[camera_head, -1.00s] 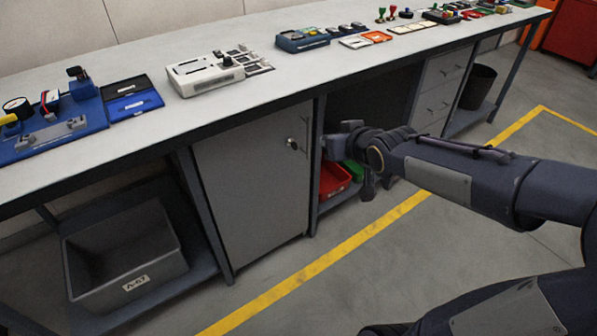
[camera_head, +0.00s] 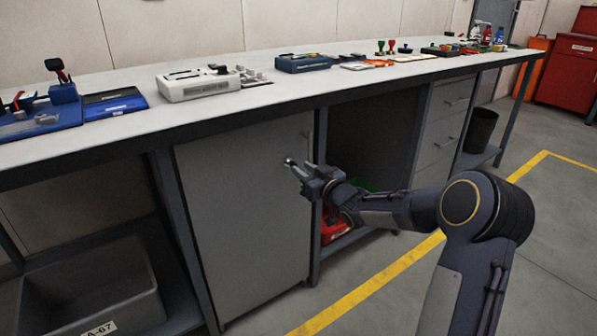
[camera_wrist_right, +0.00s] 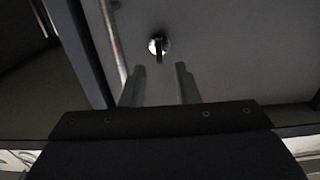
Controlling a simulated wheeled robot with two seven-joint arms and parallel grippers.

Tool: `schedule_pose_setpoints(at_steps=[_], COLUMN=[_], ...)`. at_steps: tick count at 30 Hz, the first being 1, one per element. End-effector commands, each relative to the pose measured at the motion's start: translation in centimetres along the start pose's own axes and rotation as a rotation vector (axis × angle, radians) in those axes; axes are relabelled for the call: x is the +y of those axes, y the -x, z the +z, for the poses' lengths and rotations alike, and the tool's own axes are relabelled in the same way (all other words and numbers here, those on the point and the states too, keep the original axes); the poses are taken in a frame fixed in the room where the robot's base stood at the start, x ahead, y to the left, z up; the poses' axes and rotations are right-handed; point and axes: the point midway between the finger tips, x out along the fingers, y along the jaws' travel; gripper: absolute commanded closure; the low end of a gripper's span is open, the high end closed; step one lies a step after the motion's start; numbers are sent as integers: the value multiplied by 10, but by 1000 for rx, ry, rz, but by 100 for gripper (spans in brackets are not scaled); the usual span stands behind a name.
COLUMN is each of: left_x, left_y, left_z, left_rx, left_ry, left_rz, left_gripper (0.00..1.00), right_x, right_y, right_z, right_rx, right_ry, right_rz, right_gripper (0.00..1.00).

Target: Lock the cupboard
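The grey cupboard door (camera_head: 245,220) is shut under the workbench. Its lock (camera_wrist_right: 158,45) shows in the right wrist view as a bright round plate with a dark upright key or tab in it. A vertical bar handle (camera_wrist_right: 112,35) is beside it. My right gripper (camera_head: 297,168) is in front of the door at lock height. In the right wrist view its two fingers (camera_wrist_right: 160,82) are apart, with the lock just beyond the tips, between them. Nothing is seen held. In the head view the gripper covers the lock. My left gripper is not in view.
The workbench top (camera_head: 130,135) carries a blue fixture, a white device (camera_head: 205,85) and several small items. A grey bin (camera_head: 90,290) is on the lower shelf at left. A red bin (camera_head: 330,228) stands in the open bay right of the door. Drawers (camera_head: 442,125) are farther right.

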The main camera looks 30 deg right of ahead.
Motion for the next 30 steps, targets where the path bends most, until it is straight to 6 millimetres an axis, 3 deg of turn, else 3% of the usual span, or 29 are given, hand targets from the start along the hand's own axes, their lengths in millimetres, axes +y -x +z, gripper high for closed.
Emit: schedule_pose_setpoints(at_steps=[6,16,23,30], left_x=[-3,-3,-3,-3], left_y=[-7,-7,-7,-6], left_z=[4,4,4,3], left_rx=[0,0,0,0], left_ry=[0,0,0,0], left_rz=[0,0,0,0], left_gripper=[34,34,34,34], right_x=[0,0,0,0], right_y=[-26,-30,-30,-30], right_z=[1,0,0,0], right_rx=[0,-1,-1,-1], right_ry=[0,0,0,-3], right_rz=[0,1,1,1], right_gripper=[72,72,100,100])
